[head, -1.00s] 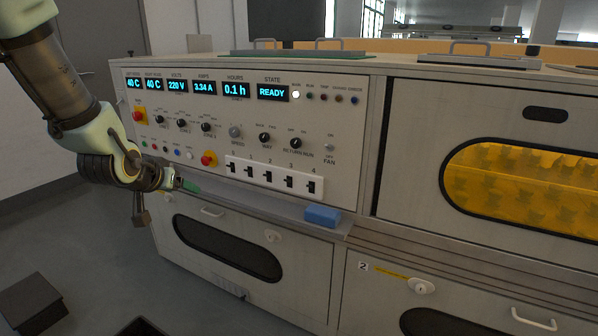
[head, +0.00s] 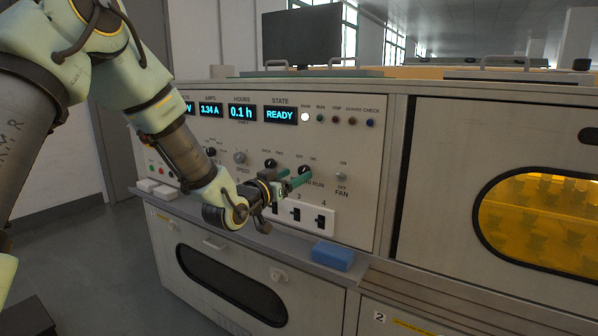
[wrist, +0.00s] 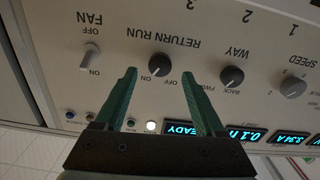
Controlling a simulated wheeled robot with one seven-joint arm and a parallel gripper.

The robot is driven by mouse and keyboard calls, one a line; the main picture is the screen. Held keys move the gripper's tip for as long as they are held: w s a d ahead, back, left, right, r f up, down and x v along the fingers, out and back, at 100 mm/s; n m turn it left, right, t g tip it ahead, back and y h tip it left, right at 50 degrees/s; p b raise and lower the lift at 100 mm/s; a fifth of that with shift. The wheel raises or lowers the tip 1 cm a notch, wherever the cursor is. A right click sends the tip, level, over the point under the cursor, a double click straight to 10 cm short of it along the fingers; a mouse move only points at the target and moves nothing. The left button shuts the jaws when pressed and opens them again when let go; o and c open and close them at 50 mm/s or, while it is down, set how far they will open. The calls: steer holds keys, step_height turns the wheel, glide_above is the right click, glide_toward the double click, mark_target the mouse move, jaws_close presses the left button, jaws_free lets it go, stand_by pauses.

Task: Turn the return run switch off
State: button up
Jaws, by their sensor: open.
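The return run switch is a dark round knob (head: 304,169) on the pale control panel; it also shows upside down in the wrist view (wrist: 160,65), between OFF and ON labels. Its mark seems to lean toward ON, but it is small. My gripper (head: 299,176) is in front of the panel at this knob, its green fingers open and empty. In the wrist view the fingertips of my gripper (wrist: 159,74) lie on either side of the knob, with gaps to both. I cannot tell how far they are from the panel.
The way knob (head: 270,163) and the fan switch (head: 342,177) flank the return run knob. A row of black switches on a white strip (head: 308,217) lies below my gripper, partly hidden. A blue block (head: 333,256) rests on the ledge. The state display (head: 281,115) reads READY.

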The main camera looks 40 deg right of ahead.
mark_target(302, 171)
steer(key=shift+x, duration=1.5)
steer(key=shift+c, duration=0.2)
jaws_close()
